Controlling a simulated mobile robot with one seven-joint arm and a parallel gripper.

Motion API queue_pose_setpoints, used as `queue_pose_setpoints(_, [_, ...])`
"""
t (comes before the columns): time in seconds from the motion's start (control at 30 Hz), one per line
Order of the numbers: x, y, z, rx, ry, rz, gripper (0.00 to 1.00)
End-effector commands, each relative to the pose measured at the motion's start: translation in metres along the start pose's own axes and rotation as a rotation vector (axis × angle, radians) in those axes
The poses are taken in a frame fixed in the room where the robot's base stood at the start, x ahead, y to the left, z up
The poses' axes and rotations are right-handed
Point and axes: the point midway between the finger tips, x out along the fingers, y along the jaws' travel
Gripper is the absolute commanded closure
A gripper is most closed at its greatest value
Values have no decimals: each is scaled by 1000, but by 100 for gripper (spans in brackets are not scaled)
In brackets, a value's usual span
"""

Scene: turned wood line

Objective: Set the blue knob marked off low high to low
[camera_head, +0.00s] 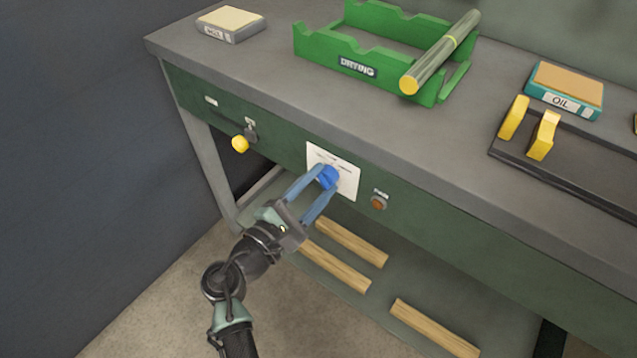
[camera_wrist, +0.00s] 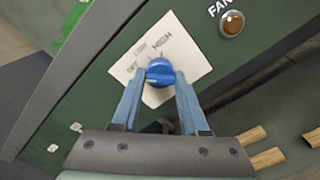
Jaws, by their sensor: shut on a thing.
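The blue knob (camera_head: 328,177) sits on a white label plate (camera_head: 346,181) on the bench's green front panel. In the wrist view the knob (camera_wrist: 159,72) has OFF at its left, LOW at its upper left and HIGH above it. A pale line on the knob seems to lie toward the OFF side, but its exact setting is hard to tell. My gripper (camera_head: 325,182) is shut on the knob, with one blue finger on each side. In the wrist view my gripper (camera_wrist: 161,78) covers the knob's lower edges.
On the bench top (camera_head: 280,75) stand a green DRYING rack (camera_head: 312,46) with a rod and an OIL box (camera_head: 565,88). Wooden bars (camera_head: 350,243) lie on the shelf below.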

Motion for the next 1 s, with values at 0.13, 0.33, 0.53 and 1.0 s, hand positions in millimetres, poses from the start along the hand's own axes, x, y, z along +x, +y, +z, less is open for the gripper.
queue_pose_setpoints(0.13, [0,-2,-1,60,0,-1,100])
queue_pose_setpoints(0.33, [0,-2,-2,202,0,0,100])
queue_pose_setpoints(0.53, [0,-2,-2,375,0,1,100])
queue_pose_setpoints(1.0, [-1,-1,-2,686,0,-1,100])
